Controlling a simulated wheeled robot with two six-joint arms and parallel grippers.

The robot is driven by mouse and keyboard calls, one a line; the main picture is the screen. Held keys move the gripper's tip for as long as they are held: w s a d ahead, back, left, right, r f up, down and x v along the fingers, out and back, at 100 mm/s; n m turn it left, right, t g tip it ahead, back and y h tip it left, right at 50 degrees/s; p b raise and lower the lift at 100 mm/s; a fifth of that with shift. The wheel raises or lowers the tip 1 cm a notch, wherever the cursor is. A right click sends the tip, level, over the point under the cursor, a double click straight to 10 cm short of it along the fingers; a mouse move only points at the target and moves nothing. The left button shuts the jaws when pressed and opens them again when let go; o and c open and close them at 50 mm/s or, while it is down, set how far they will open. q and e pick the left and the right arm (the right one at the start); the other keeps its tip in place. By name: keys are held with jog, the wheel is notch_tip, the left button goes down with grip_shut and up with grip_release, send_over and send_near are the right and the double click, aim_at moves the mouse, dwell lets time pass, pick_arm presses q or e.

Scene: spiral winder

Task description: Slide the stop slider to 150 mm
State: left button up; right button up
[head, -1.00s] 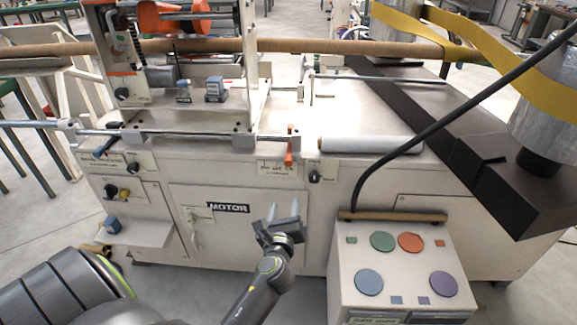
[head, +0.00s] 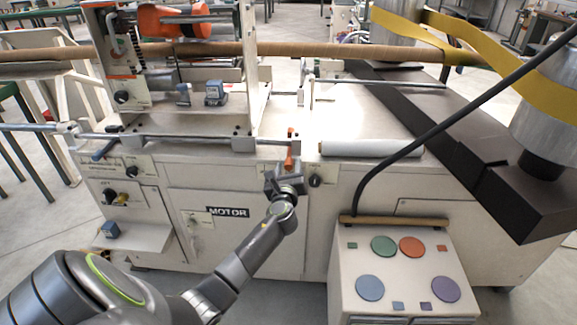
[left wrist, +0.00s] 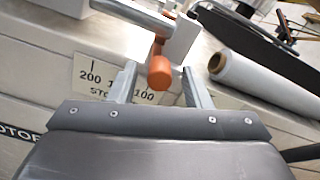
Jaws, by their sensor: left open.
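The stop slider is an orange handle (head: 289,152) on the rail at the front edge of the machine; it hangs down in the left wrist view (left wrist: 159,70). A scale label (left wrist: 108,82) behind it reads 200 and 100, with the mark between partly hidden by a finger and the handle. My left gripper (head: 279,172) is open just below the handle. In the left wrist view its two fingers (left wrist: 158,85) stand on either side of the handle's lower end, with gaps visible. My right gripper is in neither view.
A white roll (head: 372,146) lies on the machine top right of the handle. A black knob (head: 315,180) sits close to the right of my gripper. A control box (head: 400,265) with coloured buttons and a black cable (head: 440,122) are farther right.

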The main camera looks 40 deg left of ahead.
pick_arm(q)
jog(key=shift+x, duration=1.1)
grip_shut()
